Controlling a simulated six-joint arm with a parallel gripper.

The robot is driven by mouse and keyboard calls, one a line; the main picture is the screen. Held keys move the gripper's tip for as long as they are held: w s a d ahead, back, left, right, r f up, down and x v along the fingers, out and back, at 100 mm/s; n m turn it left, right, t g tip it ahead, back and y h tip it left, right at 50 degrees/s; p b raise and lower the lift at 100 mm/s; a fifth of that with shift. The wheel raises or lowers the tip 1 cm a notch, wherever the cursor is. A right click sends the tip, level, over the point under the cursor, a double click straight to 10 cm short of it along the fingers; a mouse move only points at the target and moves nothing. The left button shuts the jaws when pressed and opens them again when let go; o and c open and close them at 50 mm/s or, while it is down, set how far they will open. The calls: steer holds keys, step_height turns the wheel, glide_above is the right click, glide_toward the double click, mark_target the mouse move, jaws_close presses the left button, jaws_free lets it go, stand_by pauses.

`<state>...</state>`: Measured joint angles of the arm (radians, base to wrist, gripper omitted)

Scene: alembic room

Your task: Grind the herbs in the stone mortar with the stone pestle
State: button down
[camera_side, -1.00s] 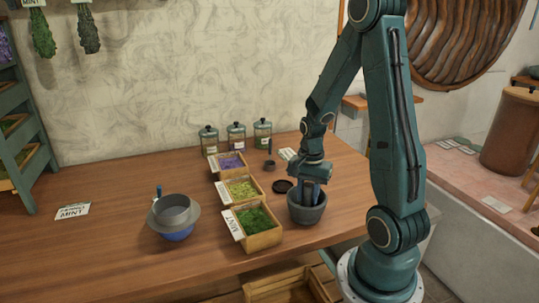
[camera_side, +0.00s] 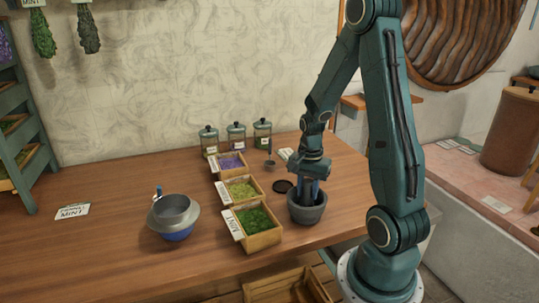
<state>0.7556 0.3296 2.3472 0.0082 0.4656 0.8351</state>
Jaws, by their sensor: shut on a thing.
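The grey stone mortar (camera_side: 307,214) stands upright on the wooden table, right of the herb boxes. My gripper (camera_side: 309,190) points down into the mortar's mouth. It is shut on the stone pestle, which is mostly hidden by the fingers and the mortar's wall. The herbs inside the mortar cannot be seen from this side.
Left of the mortar stand boxes of green mint (camera_side: 254,222), yellow-green herb (camera_side: 241,190) and purple flowers (camera_side: 231,161). A dark round disc (camera_side: 283,186) lies close behind the mortar. A blue bowl with a grey funnel-like top (camera_side: 173,218) stands further left. Lidded jars (camera_side: 236,137) stand at the back.

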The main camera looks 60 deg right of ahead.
steer(key=shift+w+a, duration=0.2)
steer(key=shift+a, duration=0.5)
steer(key=shift+s+d+f, duration=0.1)
steer(key=shift+s+d, duration=0.4)
steer(key=shift+s, duration=0.3)
steer(key=shift+w, duration=0.15)
steer(key=shift+w, duration=0.75)
steer(key=shift+a, duration=0.1)
steer(key=shift+s+a, duration=0.5)
steer(key=shift+s, duration=0.2)
